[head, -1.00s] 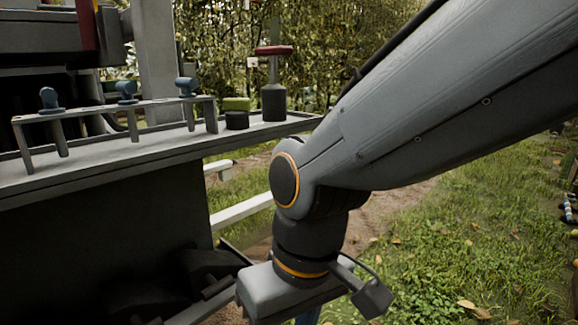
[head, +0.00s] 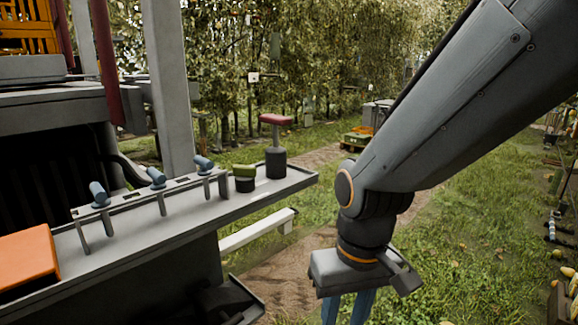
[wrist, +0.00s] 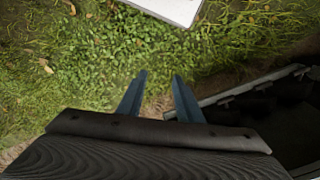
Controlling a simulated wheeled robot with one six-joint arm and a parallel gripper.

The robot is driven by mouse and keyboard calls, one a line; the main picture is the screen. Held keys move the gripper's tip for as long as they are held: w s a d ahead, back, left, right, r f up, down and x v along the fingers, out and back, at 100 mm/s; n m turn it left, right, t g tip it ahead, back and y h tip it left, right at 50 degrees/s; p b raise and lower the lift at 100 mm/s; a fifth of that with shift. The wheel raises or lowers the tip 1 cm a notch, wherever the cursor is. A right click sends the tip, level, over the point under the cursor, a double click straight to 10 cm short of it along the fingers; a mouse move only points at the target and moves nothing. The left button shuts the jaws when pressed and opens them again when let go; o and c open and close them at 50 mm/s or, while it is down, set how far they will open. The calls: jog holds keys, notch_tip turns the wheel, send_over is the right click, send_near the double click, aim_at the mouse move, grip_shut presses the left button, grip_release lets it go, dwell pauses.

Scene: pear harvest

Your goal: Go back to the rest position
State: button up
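My gripper (head: 347,308) hangs from the end of my arm on the right side of the head view, with its blue fingers pointing down. In the wrist view, its two blue fingers (wrist: 158,92) stand apart with nothing between them, over grass and a bit of bare soil. The lower ends of the fingers are cut off by the bottom of the head view. The gripper is to the right of the grey shelf (head: 140,238) and clear of it.
A white beam (head: 256,231) lies beyond. Yellow fruit (head: 568,272) shows at the right edge. Grass and a dirt path lie open ahead.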

jog(key=s+d+r+m+p, duration=0.2)
jog(key=d+r+p, duration=0.8)
jog(key=p, duration=0.5)
notch_tip(320, 180, up, 3)
jog(key=shift+s+d+f+m+h, duration=0.1)
jog(key=shift+s+d+m+h, duration=0.1)
jog(key=shift+m+h, duration=0.25)
